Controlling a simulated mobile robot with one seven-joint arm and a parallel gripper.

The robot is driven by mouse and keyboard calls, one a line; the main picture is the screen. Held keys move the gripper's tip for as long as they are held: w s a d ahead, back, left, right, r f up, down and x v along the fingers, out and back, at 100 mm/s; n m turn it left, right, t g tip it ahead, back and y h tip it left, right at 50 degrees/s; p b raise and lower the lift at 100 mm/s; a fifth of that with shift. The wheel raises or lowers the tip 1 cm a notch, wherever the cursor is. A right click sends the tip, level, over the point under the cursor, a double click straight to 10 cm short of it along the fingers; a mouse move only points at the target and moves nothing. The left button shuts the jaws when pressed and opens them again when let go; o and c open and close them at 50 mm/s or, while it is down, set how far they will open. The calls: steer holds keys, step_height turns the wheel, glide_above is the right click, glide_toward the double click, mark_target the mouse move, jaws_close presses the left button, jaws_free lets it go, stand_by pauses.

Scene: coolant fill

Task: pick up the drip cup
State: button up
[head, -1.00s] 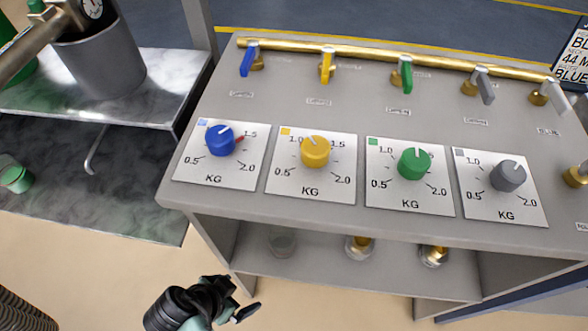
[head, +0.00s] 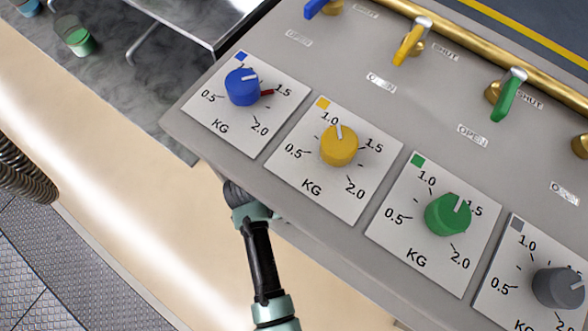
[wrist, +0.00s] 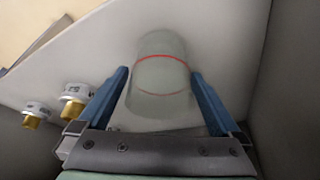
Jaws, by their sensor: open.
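The drip cup (wrist: 160,80) is a translucent, pale cup with a red line around it, in the wrist view. It stands on the pale shelf under the panel, close to a grey wall. My gripper (wrist: 163,88) is open, with one blue finger on each side of the cup. Small gaps show between the fingers and the cup. The lower part of the cup nearest the palm is partly hard to make out. In the head view the cup and the gripper's fingers are hidden under the panel; only my arm shows.
Two brass-and-clear fittings (wrist: 75,100) are at the left in the wrist view. The panel (head: 290,195) with coloured dials and valve levers overhangs the shelf in the head view. Grey walls stand close on the right in the wrist view.

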steer(key=shift+x, duration=0.85)
steer(key=c, duration=1.3)
steer(key=shift+r, duration=0.1)
